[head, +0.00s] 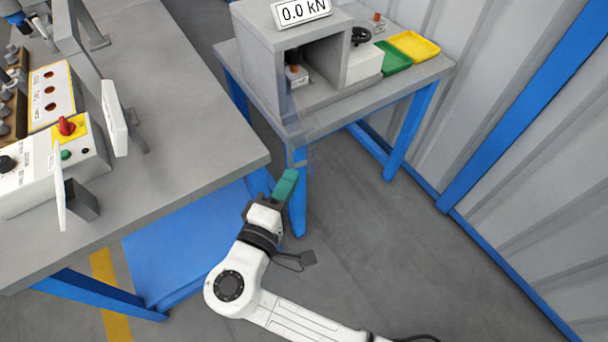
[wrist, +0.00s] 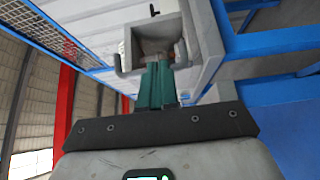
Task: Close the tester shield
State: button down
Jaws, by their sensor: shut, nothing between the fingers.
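The tester (head: 262,60) is a grey box with an open front, and a sign on top reads 0.0 kN. Its shield (head: 303,130) is a clear, faint panel standing open, reaching out from the left side of the opening past the table's front edge. My gripper (head: 289,180) has green fingers, shut and empty, close to the outer end of the shield. I cannot tell whether they touch it. In the wrist view the fingers (wrist: 156,88) point toward the tester's opening (wrist: 158,35); the shield is hard to make out there.
A green tray (head: 392,58) and a yellow tray (head: 416,46) sit right of the tester on the blue-legged table (head: 425,72). A larger grey bench (head: 190,120) with control boxes stands at the left. Open floor (head: 400,260) lies to the right, before a corrugated wall.

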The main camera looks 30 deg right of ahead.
aim_at(313, 163)
jog(key=shift+s+d, duration=0.2)
jog(key=shift+d, duration=0.6)
jog(key=shift+s+d, duration=0.2)
jog(key=shift+d, duration=0.6)
